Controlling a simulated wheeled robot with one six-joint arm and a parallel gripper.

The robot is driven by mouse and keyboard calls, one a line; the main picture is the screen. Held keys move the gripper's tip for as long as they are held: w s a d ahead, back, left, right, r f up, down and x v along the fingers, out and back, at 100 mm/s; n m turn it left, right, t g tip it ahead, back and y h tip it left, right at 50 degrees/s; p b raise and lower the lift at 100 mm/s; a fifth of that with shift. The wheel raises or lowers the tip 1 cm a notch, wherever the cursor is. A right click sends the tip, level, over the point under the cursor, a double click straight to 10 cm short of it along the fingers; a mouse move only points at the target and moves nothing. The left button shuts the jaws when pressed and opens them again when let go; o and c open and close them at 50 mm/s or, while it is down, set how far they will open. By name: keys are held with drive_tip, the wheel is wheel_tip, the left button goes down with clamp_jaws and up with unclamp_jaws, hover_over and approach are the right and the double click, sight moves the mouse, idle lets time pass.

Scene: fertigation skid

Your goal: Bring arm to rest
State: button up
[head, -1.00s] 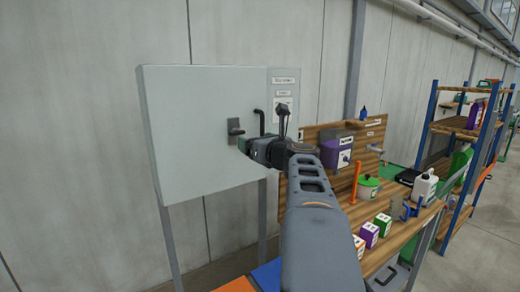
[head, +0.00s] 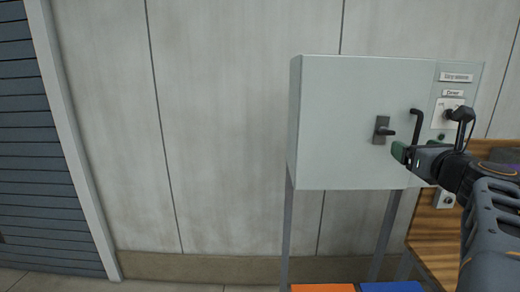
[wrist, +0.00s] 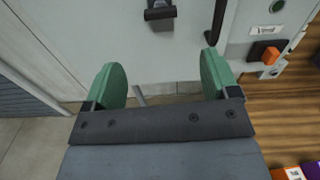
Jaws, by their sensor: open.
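My gripper (head: 404,152) is in front of the grey cabinet (head: 335,115), at the right of the head view. In the wrist view my gripper (wrist: 158,85) has its two green fingers wide apart with nothing between them. The cabinet door looks closed. Its dark latch handle (head: 383,130) is just above and left of the fingers, and it also shows at the top of the wrist view (wrist: 160,10). A black bar handle (head: 416,125) is to the right of the latch. My fingers appear apart from both.
A labelled panel (head: 455,90) is at the cabinet's right side. An orange knob (wrist: 270,54) shows in the wrist view. A wooden bench (head: 435,240) stands at the right. Orange (head: 322,288) and blue (head: 392,287) pieces are low in front. The wall to the left is clear.

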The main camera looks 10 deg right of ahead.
drive_tip(key=s+a+f+n+g+y, duration=0.1)
drive_tip(key=a+f+n+g, duration=0.2)
drive_tip(key=f+n, duration=0.5)
drive_tip(key=s+a+f+n+g+y, duration=0.1)
drive_tip(key=a+f+n+g+y, duration=0.15)
drive_tip(key=f+n, duration=0.5)
drive_tip(key=s+a+f+n+g, duration=0.4)
drive_tip(key=s+a+f+n, duration=0.1)
drive_tip(key=a+n, duration=0.4)
drive_tip(key=s+a+f+n+g, duration=0.3)
drive_tip(key=s+a+f+n, duration=0.2)
drive_tip(key=a+f+n, duration=0.3)
drive_tip(key=a+n+h, duration=0.1)
drive_tip(key=a+n, duration=0.1)
drive_tip(key=n, duration=0.2)
drive_tip(key=shift+s+a+f+g, duration=0.15)
drive_tip(key=shift+a+f+g, duration=0.1)
drive_tip(key=shift+a+g, duration=0.1)
drive_tip(key=shift+n, duration=0.25)
